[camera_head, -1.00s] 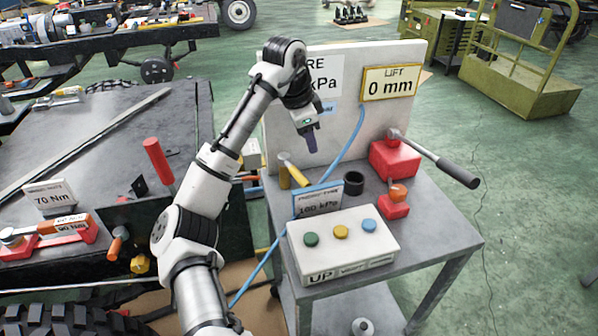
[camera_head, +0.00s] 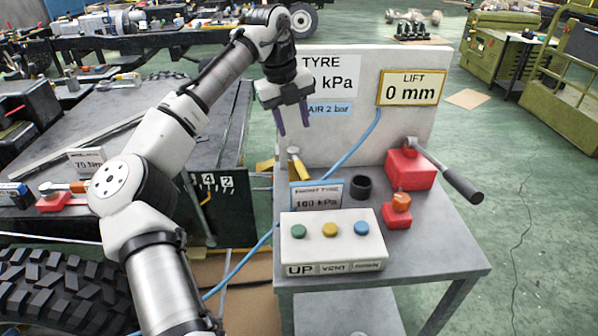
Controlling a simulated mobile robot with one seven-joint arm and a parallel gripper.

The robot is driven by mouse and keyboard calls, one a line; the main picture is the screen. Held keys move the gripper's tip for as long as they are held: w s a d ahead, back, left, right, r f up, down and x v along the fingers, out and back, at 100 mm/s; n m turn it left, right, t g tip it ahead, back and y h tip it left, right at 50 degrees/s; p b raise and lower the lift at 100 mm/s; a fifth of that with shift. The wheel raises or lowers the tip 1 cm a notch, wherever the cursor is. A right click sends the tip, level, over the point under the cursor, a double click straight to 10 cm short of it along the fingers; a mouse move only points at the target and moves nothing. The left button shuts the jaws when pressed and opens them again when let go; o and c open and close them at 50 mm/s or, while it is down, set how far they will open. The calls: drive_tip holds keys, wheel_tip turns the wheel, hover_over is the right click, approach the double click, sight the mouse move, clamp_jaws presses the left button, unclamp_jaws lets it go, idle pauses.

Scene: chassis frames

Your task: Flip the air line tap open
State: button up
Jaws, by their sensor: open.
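The air line tap (camera_head: 299,168) appears to be the small yellow-levered brass fitting at the back left of the grey cart top. Its lever slants, and the small sign in front partly hides its base. A blue air hose (camera_head: 352,150) runs down the white back panel and past the tap. My gripper (camera_head: 293,130) is above the tap, fingers pointing down, open and empty. Its two purple fingers are apart, and I see no contact with the tap.
In front of the tap stand a pressure sign (camera_head: 317,195) and a white button box (camera_head: 333,245). A black cup (camera_head: 361,187), a red jack with a long handle (camera_head: 408,168) and a smaller red block (camera_head: 397,216) are to the right. The white panel (camera_head: 345,140) rises behind.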

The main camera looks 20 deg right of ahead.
sight(303, 170)
drive_tip(key=shift+m, duration=0.3)
drive_tip(key=f, duration=0.4)
drive_tip(key=d+f+p, duration=0.1)
drive_tip(key=f, duration=0.4)
drive_tip(key=d+f, duration=0.1)
drive_tip(key=f, duration=0.3)
drive_tip(key=shift+d+f+p, duration=0.1)
drive_tip(key=shift+f+p, duration=0.05)
drive_tip(key=shift+p, duration=0.15)
clamp_jaws()
